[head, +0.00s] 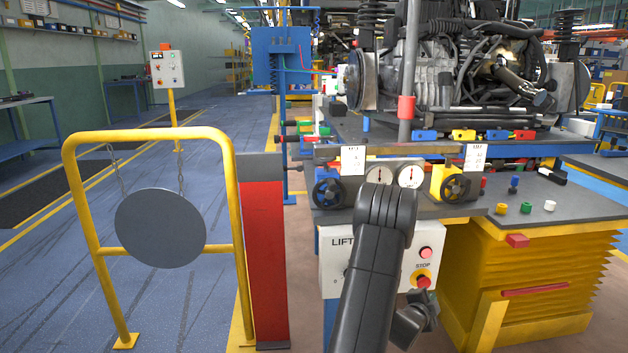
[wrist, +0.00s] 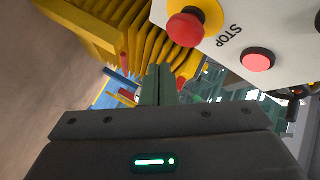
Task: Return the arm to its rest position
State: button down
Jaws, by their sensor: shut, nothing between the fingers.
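My gripper (wrist: 158,72) shows in the wrist view with its two dark fingers together and nothing between them. The lift control box (head: 338,262) is in front of my arm in the head view, and my arm covers part of its face. A red STOP button (head: 423,282) on a yellow base and a pinkish red button (head: 426,253) are on the box. The STOP button (wrist: 186,29) also shows in the wrist view, above and right of my fingertips and apart from them. In the head view my gripper cannot be clearly made out beyond the dark arm links.
A yellow rail frame (head: 150,135) with a hanging grey disc (head: 160,228) stands at left, beside a red post (head: 265,260). A yellow bellows lift (head: 550,270) stands at right under a table. An engine (head: 450,70) sits behind.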

jog(key=shift+s+r+p, duration=0.1)
jog(key=shift+r+p, duration=0.1)
jog(key=shift+p, duration=0.2)
jog(key=s+b, duration=0.1)
jog(key=s, duration=0.1)
jog(key=s+b, duration=0.1)
jog(key=s, duration=0.2)
jog(key=shift+s+d+f, duration=0.1)
jog(key=shift+d+f, duration=0.1)
jog(key=w, duration=0.2)
jog(key=w+b, duration=0.1)
jog(key=w, duration=0.2)
jog(key=shift+w+a+f, duration=0.2)
jog(key=shift+w, duration=0.1)
jog(key=shift+b, duration=0.55)
